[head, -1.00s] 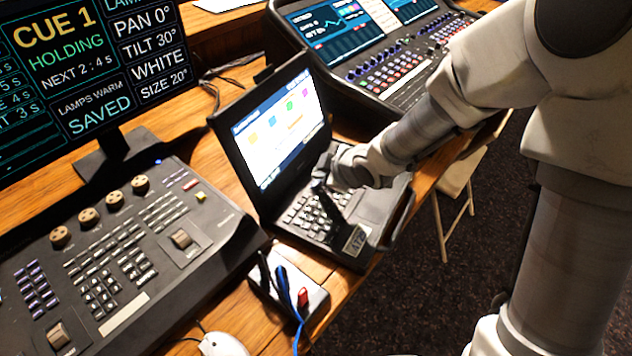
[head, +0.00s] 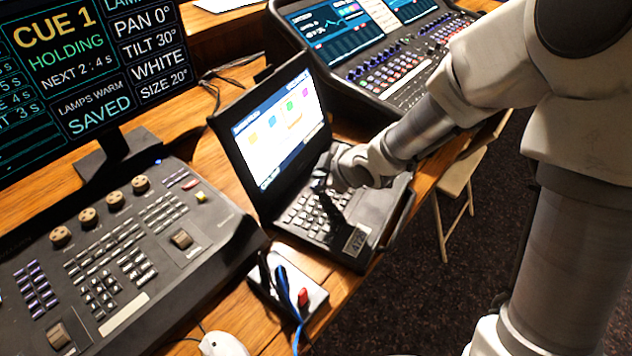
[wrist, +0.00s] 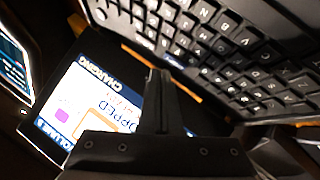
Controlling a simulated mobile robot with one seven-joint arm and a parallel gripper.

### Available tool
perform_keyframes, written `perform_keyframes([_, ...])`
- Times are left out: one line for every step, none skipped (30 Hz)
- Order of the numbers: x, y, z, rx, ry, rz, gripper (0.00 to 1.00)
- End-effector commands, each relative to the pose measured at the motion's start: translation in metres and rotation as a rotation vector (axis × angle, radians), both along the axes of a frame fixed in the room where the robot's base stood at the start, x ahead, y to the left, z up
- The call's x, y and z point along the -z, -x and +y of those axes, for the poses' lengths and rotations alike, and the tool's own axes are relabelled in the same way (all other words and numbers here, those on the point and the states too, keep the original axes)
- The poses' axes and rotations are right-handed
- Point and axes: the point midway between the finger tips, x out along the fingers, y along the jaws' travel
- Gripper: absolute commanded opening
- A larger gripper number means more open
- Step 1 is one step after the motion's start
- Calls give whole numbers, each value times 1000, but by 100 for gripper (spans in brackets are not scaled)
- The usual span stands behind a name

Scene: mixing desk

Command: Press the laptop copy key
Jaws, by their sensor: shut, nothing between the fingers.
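The laptop (head: 385,207) stands open on the wooden desk, its lit screen (head: 283,125) tilted back and its dark keyboard (head: 305,215) facing up. My gripper (head: 337,214) reaches over the keyboard from the right, fingers pointing down at the keys. In the wrist view my gripper (wrist: 158,75) has its dark fingers together and empty. The keyboard (wrist: 215,50) fills the upper right there, and part of the screen (wrist: 100,95) shows at lower left. I cannot tell which key is the copy key, nor whether the fingertips touch a key.
A control desk with keys and knobs (head: 120,260) lies left of the laptop, and a mixing console (head: 395,65) stands behind to the right. A small box with a blue cable (head: 316,297) and a white mouse (head: 222,345) are at the front edge. A folding chair (head: 455,185) stands beyond the desk.

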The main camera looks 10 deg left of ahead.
Motion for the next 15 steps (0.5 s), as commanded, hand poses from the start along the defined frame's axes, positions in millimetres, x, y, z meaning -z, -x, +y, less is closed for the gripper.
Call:
perform_keyframes([0,0,0,0,0,0,0])
perform_keyframes([0,0,0,0,0,0,0])
perform_keyframes([0,0,0,0,0,0,0])
perform_keyframes([1,0,0,0,0,0,0])
perform_keyframes([2,0,0,0,0,0,0])
perform_keyframes([3,0,0,0,0,0,0])
perform_keyframes([4,0,0,0,0,0,0])
perform_keyframes([5,0,0,0,0,0,0])
perform_keyframes([7,0,0,0,0,0,0])
perform_keyframes([8,0,0,0,0,0,0])
perform_keyframes([9,0,0,0,0,0,0])
perform_keyframes([9,0,0,0,0,0,0])
perform_keyframes([9,0,0,0,0,0,0])
perform_keyframes([9,0,0,0,0,0,0])
perform_keyframes([9,0,0,0,0,0,0])
